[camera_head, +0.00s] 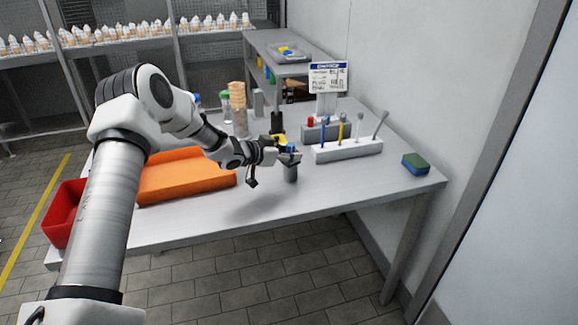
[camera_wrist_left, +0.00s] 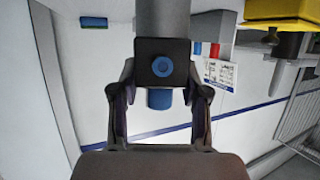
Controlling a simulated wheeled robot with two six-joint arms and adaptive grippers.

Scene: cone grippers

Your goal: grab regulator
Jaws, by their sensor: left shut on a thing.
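The regulator (camera_head: 291,173) is a grey cylinder with a black block and a blue knob, seen over the near right part of the table. In the left wrist view its grey body (camera_wrist_left: 163,18) runs to the top edge, with the black block and blue knob in the middle. My left gripper (camera_head: 287,156) is shut on the regulator. In the left wrist view the fingers of my left gripper (camera_wrist_left: 160,92) lie on both sides of the black block. I cannot tell whether the regulator's base touches the table. My right gripper is not in view.
An orange tray (camera_head: 185,180) and a red bin (camera_head: 66,212) are at the left. A white rack (camera_head: 347,151) with coloured tools stands behind the gripper, near a sign (camera_head: 328,77). A green and blue sponge (camera_head: 415,164) lies at the right. The table front (camera_head: 340,190) is clear.

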